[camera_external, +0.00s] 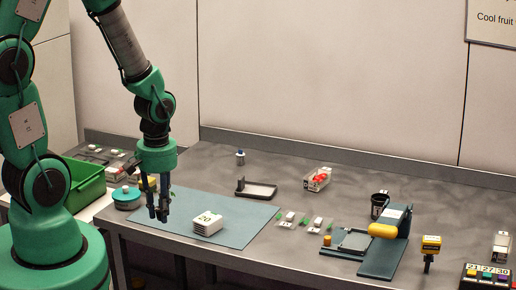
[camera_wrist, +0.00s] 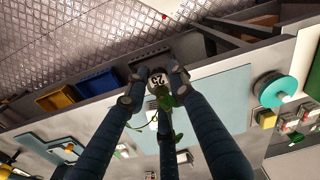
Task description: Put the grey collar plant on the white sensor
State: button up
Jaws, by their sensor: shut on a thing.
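My gripper (camera_external: 158,212) hangs fingers down over the left part of the blue-grey mat, to the left of a white stack marked 20 (camera_external: 208,226). In the wrist view its dark fingers (camera_wrist: 156,86) close around a small round piece with a black-on-white number (camera_wrist: 157,80). Green leaves (camera_wrist: 168,128) trail from it, so it looks like the plant; its collar is mostly hidden by the fingers. A bit of green also shows beside the fingers in the external view. The white stack may be the white sensor, but I cannot tell for sure.
A teal round pot (camera_external: 127,200) and green crate (camera_external: 88,188) are left.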

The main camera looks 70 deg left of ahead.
dwell(0.4)
send_over(207, 217)
jog(key=shift+w+d+f+b, duration=0.1)
jog(key=shift+f+b, duration=0.3)
jog(key=shift+f, duration=0.35)
jog(key=shift+f, duration=1.75)
jog(key=shift+f+b, duration=0.15)
jog(key=shift+b, duration=0.15)
jog(key=o, duration=1)
notch_tip(207, 217, up, 12)
jog(key=p, duration=0.1)
jog(key=shift+d+p, duration=0.25)
jog(key=shift+p, duration=0.05)
